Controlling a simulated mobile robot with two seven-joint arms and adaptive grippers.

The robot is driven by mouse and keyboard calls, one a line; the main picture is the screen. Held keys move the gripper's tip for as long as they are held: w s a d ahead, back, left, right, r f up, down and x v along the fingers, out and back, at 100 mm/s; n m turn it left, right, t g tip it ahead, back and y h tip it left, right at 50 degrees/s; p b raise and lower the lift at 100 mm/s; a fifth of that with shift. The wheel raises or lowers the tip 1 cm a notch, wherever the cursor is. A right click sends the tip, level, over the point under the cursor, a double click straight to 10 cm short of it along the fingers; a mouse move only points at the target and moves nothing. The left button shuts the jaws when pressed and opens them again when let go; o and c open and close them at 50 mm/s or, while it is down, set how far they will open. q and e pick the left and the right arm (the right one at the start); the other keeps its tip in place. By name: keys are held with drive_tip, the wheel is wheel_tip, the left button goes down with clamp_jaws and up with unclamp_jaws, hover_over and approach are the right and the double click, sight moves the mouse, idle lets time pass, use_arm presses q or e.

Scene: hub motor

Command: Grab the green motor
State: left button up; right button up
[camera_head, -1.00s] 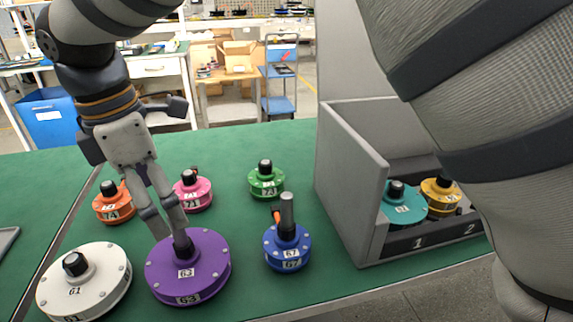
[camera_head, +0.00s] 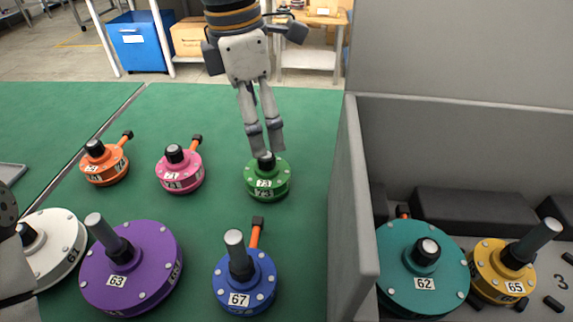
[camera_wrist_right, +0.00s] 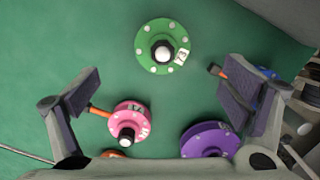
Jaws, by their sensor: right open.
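The green motor (camera_head: 266,184), labelled 73, stands upright on the green table, with a black knob on top. My right gripper (camera_head: 265,152) comes down from the top of the head view. Its fingertips are at the motor's knob, and I cannot tell if they touch it. In the right wrist view the fingers (camera_wrist_right: 163,95) are wide apart with nothing between them, and the green motor (camera_wrist_right: 163,47) shows beyond, near the top middle. My left gripper is not in view. Only a grey part of mine shows at the left edge of the head view.
A pink motor (camera_head: 180,174) and an orange motor (camera_head: 104,166) stand left of the green one. White (camera_head: 58,250), purple (camera_head: 148,283) and blue (camera_head: 258,285) motors stand nearer. A grey walled bin (camera_head: 362,240) at right holds teal (camera_head: 395,265) and yellow (camera_head: 487,262) motors.

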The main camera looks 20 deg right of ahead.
sight(269, 172)
drive_tip(key=f, duration=0.7)
drive_tip(key=d+f, duration=0.1)
drive_tip(key=f, duration=0.3)
drive_tip(key=shift+s+d+f, duration=0.1)
drive_tip(key=shift+s+f, duration=0.05)
drive_tip(key=shift+f, duration=0.1)
drive_tip(key=shift+r, duration=0.1)
drive_tip(key=c, duration=2)
